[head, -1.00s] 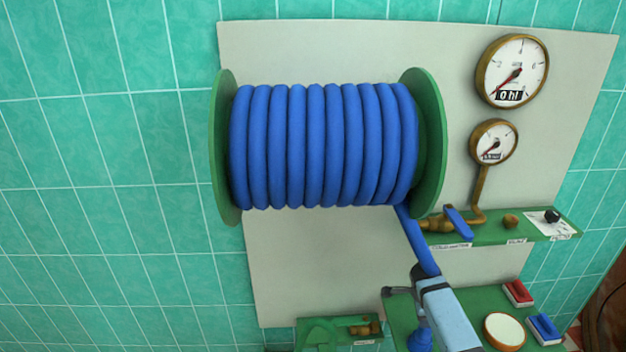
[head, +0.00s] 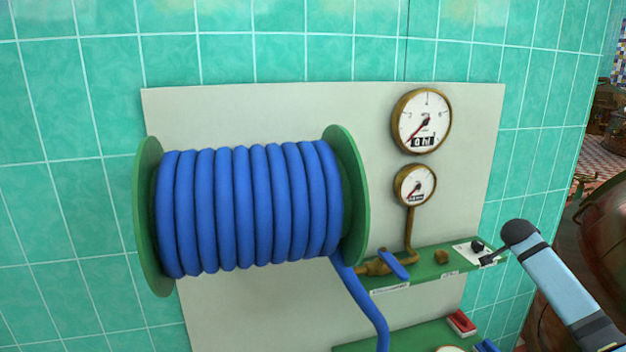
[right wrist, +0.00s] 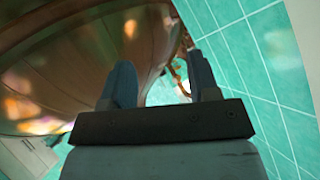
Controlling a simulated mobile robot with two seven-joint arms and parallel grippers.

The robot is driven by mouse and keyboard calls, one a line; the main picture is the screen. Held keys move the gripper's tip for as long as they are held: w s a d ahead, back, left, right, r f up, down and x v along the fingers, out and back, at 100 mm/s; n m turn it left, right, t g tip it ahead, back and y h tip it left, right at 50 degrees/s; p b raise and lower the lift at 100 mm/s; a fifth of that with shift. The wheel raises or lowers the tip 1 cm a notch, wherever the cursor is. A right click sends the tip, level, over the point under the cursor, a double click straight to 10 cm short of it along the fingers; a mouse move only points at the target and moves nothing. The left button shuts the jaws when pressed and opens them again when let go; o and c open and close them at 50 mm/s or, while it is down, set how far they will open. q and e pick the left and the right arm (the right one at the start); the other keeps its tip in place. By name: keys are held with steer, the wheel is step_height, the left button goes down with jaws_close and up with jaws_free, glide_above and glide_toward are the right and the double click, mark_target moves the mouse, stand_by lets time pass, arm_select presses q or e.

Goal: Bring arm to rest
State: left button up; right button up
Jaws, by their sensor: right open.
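Between and beyond the fingers are a copper kettle (right wrist: 85,55) and green tiles. In the head view the gripper itself is mostly hidden or too small to make out. My left gripper is not in view.
A blue hose (head: 250,208) is wound on a green reel on a pale wall panel (head: 270,105). Two gauges (head: 421,122) hang on the panel's right. A green shelf (head: 440,262) holds a blue-handled valve (head: 393,264). A copper kettle (head: 590,265) stands at the far right.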

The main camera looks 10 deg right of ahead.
steer(key=w+a+r+n+t+y, duration=0.25)
steer(key=w+r+n+t, duration=0.2)
steer(key=n, duration=0.55)
steer(key=w+a+r+n+t+y, duration=0.1)
steer(key=w+a+r+n+t, duration=0.4)
steer(key=n, duration=0.6)
steer(key=s+a+f+n+y, duration=0.1)
steer(key=s+a+f+y, duration=0.15)
steer(key=a+f, duration=0.55)
steer(key=s+a+f+y, duration=0.1)
steer(key=s+a+f, duration=0.35)
steer(key=f, duration=0.65)
steer(key=s+a+f+g+y, duration=0.2)
steer(key=s+a+f+y, duration=0.2)
steer(key=s+a+f, duration=1.1)
steer(key=s+a+f+m+g+y, duration=0.1)
steer(key=s+a+f, duration=0.1)
steer(key=s+a, duration=0.8)
steer(key=s+a+f+m+g+y, duration=0.1)
steer(key=s+a+f+g, duration=0.1)
steer(key=s+a, duration=0.8)
steer(key=s+d+r+p, duration=0.1)
steer(key=d+r+p, duration=0.1)
steer(key=r+p, duration=0.3)
steer(key=s+d+r+p, duration=0.1)
steer(key=s+r+p, duration=0.1)
steer(key=r+p, duration=0.3)
steer(key=shift+s+d+r+p, duration=0.3)
steer(key=shift+d+r+p, duration=0.1)
steer(key=shift+p, duration=0.75)
